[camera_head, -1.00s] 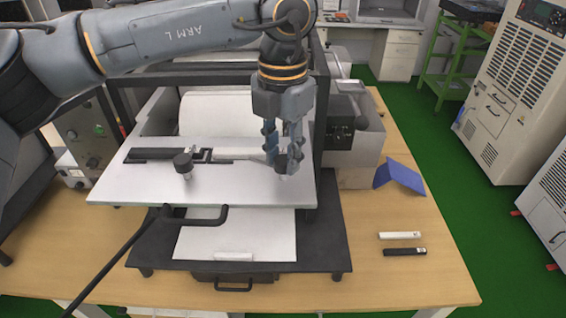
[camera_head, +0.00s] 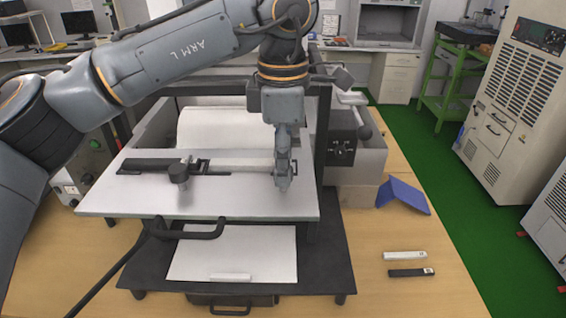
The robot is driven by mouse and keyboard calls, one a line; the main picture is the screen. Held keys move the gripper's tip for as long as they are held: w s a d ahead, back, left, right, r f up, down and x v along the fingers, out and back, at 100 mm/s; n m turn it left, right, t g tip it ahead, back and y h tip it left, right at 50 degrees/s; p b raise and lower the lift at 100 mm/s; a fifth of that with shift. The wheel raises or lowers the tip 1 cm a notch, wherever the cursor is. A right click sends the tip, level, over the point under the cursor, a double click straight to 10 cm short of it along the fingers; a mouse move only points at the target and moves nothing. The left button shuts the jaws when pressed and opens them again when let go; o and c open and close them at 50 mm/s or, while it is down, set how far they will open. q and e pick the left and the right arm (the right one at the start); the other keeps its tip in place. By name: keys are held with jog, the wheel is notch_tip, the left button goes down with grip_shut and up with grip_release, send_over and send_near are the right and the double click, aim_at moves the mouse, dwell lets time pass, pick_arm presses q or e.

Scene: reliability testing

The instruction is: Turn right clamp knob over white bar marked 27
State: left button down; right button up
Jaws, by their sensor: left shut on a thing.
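My left gripper (camera_head: 283,180) points down at the right end of the white bar (camera_head: 238,165), which lies across the metal plate (camera_head: 225,200). It is shut on the right clamp knob, which its fingers hide. The left clamp knob (camera_head: 179,174) is dark and stands upright on the plate, in front of the black part of the bar slot (camera_head: 150,166). The mark on the white bar is too small to read. My right gripper is not in view.
A dark frame upright (camera_head: 323,130) stands close to the right of my left gripper. A white bar (camera_head: 404,254), a black bar (camera_head: 411,272) and a blue folded piece (camera_head: 403,195) lie on the wooden table (camera_head: 370,290). A black handle (camera_head: 200,231) juts from the plate's front.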

pick_arm(q)
jog(key=shift+m, duration=1.2)
jog(key=c, duration=1)
grip_release()
notch_tip(320, 180, up, 12)
